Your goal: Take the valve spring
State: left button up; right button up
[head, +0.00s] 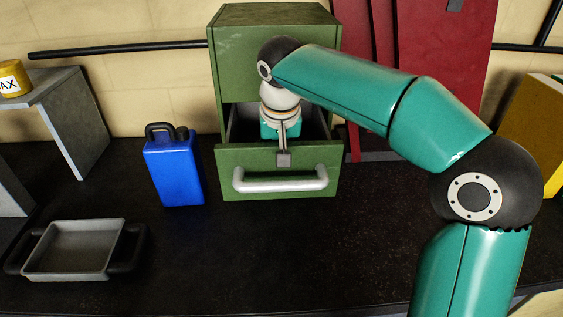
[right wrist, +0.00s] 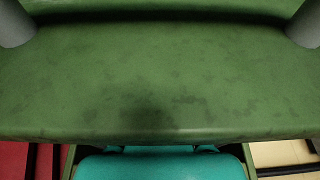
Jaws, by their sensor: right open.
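The valve spring shows in neither view. A green cabinet (head: 266,25) has its drawer (head: 235,160) pulled open. My right gripper (head: 279,129) points down at the open drawer, just behind its front panel. In the right wrist view, the green drawer front (right wrist: 160,85) fills most of the picture, with a handle post in each top corner and a teal part of mine at the bottom. Most of the drawer's inside is hidden. My left gripper is out of view.
A blue canister (head: 175,172) stands left of the cabinet. A grey tray (head: 70,248) with dark handles lies at the left. A yellow tin (head: 12,78) sits on a grey stand (head: 70,105). Red panels (head: 440,60) stand right of the cabinet. The dark worktop in front is clear.

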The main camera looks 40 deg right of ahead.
jog(key=shift+c, duration=0.4)
grip_shut()
jog(key=shift+r, duration=0.15)
